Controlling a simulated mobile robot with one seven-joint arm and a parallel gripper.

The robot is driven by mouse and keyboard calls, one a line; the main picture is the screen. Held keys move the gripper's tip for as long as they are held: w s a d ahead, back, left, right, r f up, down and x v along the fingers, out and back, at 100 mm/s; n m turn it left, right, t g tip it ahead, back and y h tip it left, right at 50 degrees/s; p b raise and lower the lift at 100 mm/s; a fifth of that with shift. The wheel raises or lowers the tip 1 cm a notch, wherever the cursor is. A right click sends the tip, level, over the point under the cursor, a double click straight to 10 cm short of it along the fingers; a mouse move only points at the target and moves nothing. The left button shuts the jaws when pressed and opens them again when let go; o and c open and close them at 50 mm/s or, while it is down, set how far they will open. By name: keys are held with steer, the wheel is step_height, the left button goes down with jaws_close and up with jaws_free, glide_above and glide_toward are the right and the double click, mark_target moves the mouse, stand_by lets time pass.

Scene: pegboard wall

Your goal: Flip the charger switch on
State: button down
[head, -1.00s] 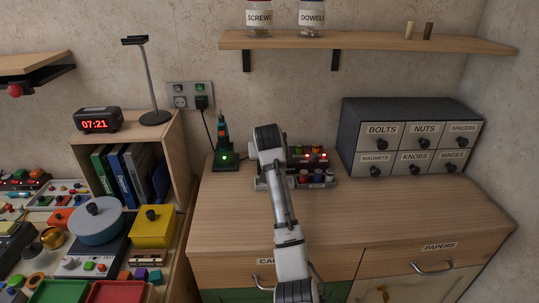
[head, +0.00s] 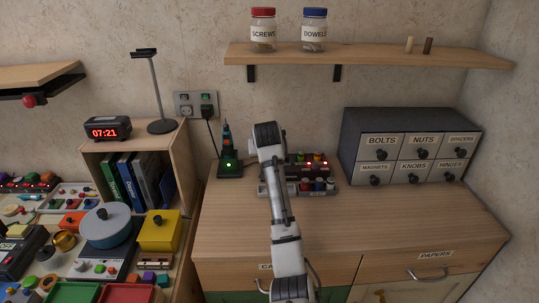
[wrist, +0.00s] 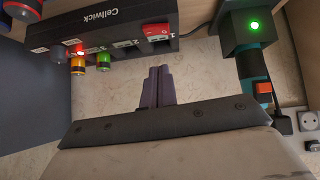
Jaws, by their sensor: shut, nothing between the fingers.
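The charger (head: 314,160) is a dark box at the back of the desk, partly hidden by my arm in the head view. In the wrist view its black body (wrist: 103,28) reads "Cellwick" upside down. A red switch (wrist: 157,31) sits near its right end there; I cannot tell which way it is tipped. A red light glows beside an orange cell (wrist: 77,63), with a green cell (wrist: 103,62) beside it. My gripper (wrist: 158,72) has its fingers together and empty, just below the switch in the wrist picture, apparently apart from it. My arm hides the fingertips in the head view.
A tool stand with a green light (head: 229,166) stands left of my arm, near the wall outlet (head: 196,104). A tray of small cells (head: 318,186) lies in front of the charger. The drawer cabinet (head: 348,145) is at right. The desk's right front is clear.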

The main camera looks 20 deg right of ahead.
steer(key=d+b+v, duration=0.1)
steer(key=b+v, duration=0.2)
steer(key=v, duration=0.7)
steer(key=shift+s, duration=0.25)
steer(key=shift+d, duration=0.15)
steer(key=shift+f, duration=0.1)
